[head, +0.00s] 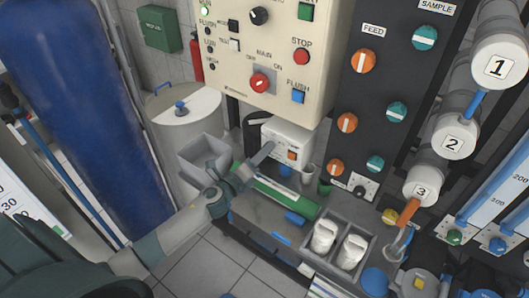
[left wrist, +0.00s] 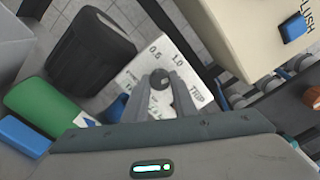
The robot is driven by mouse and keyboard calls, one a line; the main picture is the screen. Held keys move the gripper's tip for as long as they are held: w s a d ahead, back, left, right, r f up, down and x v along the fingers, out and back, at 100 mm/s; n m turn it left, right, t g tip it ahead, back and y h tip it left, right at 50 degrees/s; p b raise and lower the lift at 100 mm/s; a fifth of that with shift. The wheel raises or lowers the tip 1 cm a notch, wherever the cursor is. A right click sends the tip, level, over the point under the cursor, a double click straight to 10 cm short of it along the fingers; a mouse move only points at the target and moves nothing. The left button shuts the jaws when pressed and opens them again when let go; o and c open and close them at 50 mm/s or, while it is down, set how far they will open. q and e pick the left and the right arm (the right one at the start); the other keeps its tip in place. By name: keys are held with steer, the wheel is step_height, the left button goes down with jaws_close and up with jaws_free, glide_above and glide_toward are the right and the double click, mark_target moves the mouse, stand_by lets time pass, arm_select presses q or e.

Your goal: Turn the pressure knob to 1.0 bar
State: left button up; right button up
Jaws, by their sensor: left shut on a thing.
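The pressure knob (left wrist: 160,78) is a small dark round knob on a white plate (left wrist: 146,68) printed "0.6", "1.0" and "TRIP" in the left wrist view. My left gripper (left wrist: 163,88) is shut on the knob, one finger on each side. Which mark the knob points to cannot be told. In the head view my left gripper (head: 262,155) reaches in from the lower left to the side of a small white box (head: 290,137) with an orange switch. The knob is hidden there. My right gripper is in neither view.
A cream control panel (head: 268,52) with knobs and buttons hangs above the box.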

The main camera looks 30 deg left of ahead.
arm_select(q)
steer(key=shift+n, duration=2)
steer(key=o, duration=1)
steer(key=shift+o, duration=0.2)
steer(key=shift+s, duration=0.1)
steer(key=s+a+b, duration=0.2)
steer(key=s+b, duration=0.2)
steer(key=s, duration=1.3)
steer(key=shift+a+b, duration=0.2)
steer(key=shift+b, duration=0.15)
